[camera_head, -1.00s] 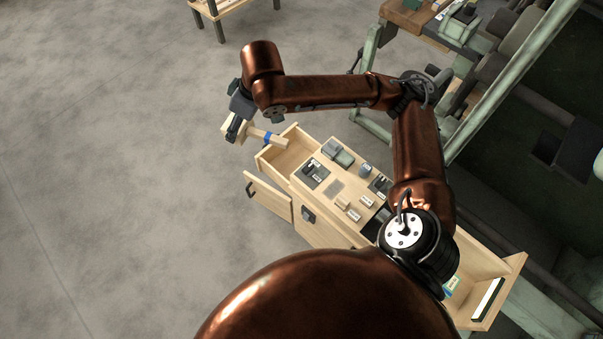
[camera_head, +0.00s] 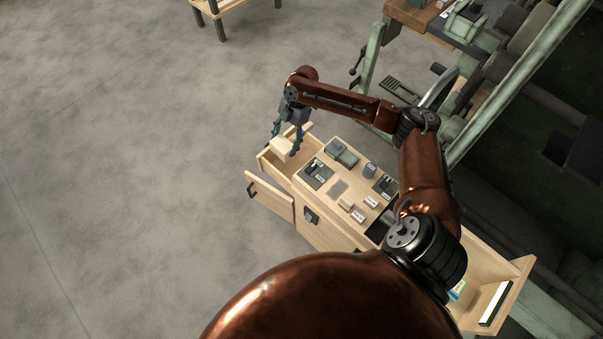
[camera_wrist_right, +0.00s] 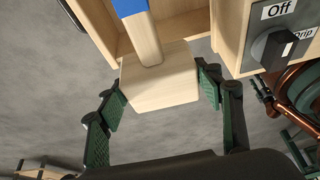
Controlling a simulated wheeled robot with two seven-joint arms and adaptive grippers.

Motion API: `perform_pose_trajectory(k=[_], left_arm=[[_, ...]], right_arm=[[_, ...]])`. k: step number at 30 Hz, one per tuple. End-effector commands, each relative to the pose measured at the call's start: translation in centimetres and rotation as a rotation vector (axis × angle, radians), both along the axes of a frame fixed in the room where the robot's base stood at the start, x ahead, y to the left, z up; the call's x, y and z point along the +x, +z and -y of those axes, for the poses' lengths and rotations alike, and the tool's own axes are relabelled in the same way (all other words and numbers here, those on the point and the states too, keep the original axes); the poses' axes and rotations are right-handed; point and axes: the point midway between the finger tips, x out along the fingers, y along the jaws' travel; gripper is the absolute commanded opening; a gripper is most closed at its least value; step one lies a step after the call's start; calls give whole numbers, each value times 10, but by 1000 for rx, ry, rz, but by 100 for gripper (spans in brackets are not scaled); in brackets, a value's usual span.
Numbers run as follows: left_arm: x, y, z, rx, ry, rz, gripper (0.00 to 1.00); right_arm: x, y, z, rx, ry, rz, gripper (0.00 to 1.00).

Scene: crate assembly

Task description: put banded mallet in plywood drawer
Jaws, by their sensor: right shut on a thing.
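The banded mallet has a pale block head (camera_head: 282,147) and a wooden handle with a blue band; the head (camera_wrist_right: 160,82) and band (camera_wrist_right: 130,7) show in the wrist view. My right gripper (camera_head: 286,138) is shut on the mallet head, with its green pads at the head's two sides (camera_wrist_right: 162,97). It holds the mallet over the open plywood drawer (camera_head: 267,163), at the left end of the cabinet. The drawer's wall also shows in the wrist view (camera_wrist_right: 184,22). Whether the mallet touches the drawer is unclear. My left gripper is not in view.
The cabinet top (camera_head: 322,202) beside the drawer carries several small blocks and switches; one switch (camera_wrist_right: 272,46) is close by in the wrist view. Another open drawer (camera_head: 510,290) is at the right. The floor at left is clear.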

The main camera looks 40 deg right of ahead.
Motion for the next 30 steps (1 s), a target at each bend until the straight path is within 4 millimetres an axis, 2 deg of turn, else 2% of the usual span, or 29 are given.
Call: perform_pose_trajectory(k=[1, 8, 14, 21, 25, 30], left_arm=[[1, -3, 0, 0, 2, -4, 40], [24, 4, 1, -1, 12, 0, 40], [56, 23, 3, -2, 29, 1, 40], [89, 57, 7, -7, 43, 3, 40], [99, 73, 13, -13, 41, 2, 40], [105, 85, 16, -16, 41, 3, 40]], right_arm=[[0, -11, 2, 0, 9, 1, 19], [-2, -42, 4, 0, 27, 3, 19], [-2, -88, 4, -1, 26, 0, 19], [-2, -135, 4, -1, 25, 2, 19], [-2, -151, 4, -1, 26, 3, 19], [-1, -158, 4, 0, 26, 7, 19]])
